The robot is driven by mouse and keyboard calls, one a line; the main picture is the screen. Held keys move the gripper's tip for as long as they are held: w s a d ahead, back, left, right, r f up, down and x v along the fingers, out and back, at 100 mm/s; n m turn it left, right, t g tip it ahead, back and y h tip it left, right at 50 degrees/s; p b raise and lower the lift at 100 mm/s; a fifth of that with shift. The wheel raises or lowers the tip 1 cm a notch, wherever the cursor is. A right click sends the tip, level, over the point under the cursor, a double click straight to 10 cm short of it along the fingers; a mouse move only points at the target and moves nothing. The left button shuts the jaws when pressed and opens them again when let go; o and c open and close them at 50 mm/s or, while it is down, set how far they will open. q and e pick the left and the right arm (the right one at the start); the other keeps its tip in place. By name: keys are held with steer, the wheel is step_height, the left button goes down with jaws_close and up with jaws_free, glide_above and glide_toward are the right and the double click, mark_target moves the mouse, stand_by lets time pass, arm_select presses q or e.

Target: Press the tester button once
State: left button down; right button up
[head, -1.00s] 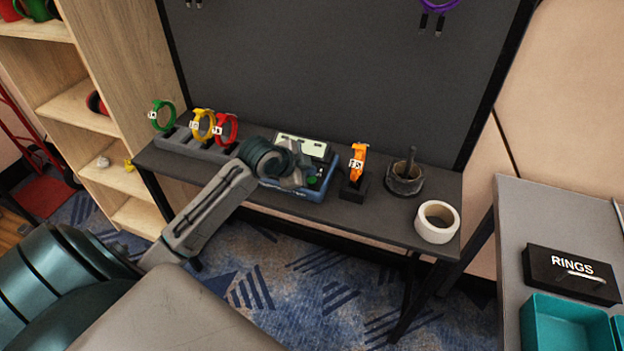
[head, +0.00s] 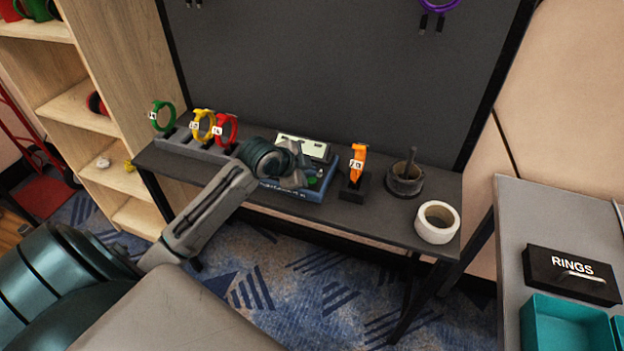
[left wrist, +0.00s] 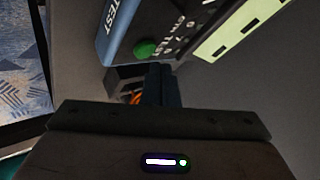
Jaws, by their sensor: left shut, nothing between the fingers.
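The tester is a blue box (head: 316,192) with a pale panel (head: 302,146) on the dark bench; its green button (head: 312,181) is at the front right of its top. In the left wrist view the tester (left wrist: 122,30) is at the top, with the round green button (left wrist: 145,48) in sight. My left gripper (head: 304,178) is over the tester, beside the button, and hides part of the box. In the left wrist view its shut, empty fingers (left wrist: 160,72) end just below the button. Whether they touch it I cannot tell. My right gripper is not in view.
A rack (head: 190,146) with green, yellow and red rings stands left of the tester. An orange ring (head: 358,160) on a black stand, a dark post holder (head: 405,180) and a white tape roll (head: 437,222) stand to the right. A dark panel (head: 340,70) rises behind.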

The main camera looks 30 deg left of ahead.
arm_select(q)
steer(key=shift+f, duration=0.1)
stand_by(0.7)
steer(key=shift+f, duration=0.35)
steer(key=shift+f, duration=0.4)
stand_by(0.8)
steer(key=shift+r+p, duration=0.85)
steer(key=shift+p, duration=0.15)
step_height(320, 180, up, 5)
steer(key=p, duration=0.5)
stand_by(0.6)
